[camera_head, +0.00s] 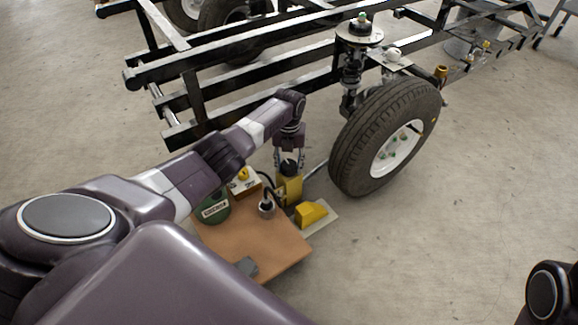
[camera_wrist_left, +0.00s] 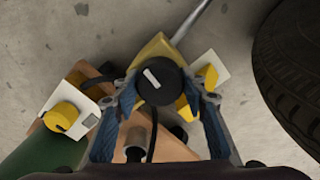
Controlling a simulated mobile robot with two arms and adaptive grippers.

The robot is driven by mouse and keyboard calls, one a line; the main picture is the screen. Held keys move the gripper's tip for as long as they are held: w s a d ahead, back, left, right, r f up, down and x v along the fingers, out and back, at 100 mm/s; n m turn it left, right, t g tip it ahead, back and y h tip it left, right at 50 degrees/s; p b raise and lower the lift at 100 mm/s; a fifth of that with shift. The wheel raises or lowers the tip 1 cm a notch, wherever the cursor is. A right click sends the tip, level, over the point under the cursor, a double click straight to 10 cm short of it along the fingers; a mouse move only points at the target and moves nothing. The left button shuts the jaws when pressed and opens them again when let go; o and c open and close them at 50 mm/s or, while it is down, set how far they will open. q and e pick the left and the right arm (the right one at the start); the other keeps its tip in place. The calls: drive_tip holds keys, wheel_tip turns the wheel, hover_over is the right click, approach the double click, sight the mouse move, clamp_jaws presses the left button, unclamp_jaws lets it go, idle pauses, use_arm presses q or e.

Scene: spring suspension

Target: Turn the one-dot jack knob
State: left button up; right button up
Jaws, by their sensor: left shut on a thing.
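A black round knob with a white bar mark (camera_wrist_left: 158,84) sits on top of a yellow jack (camera_head: 289,188) beside the wheel. The black knob also shows in the head view (camera_head: 289,168). My left gripper (camera_head: 289,161) points down over the jack. In the left wrist view its blue-padded fingers (camera_wrist_left: 160,92) stand on either side of the black knob, shut on it. A yellow knob (camera_wrist_left: 61,117) sits on a white box to the left, apart from the gripper. I cannot make out dots on either knob. My right gripper is not in view.
A tyre (camera_head: 370,150) on a black frame (camera_head: 230,90) stands close right of the jack. A brown board (camera_head: 245,240) holds a green canister (camera_head: 215,208) and a cabled metal cylinder (camera_head: 266,207). A yellow block (camera_head: 311,213) lies in front.

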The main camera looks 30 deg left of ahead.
sight(289, 164)
use_arm(q)
drive_tip(key=shift+m, duration=0.4)
drive_tip(key=o, duration=1.2)
drive_tip(key=shift+c, duration=0.2)
wheel_tip(289, 164, up, 12)
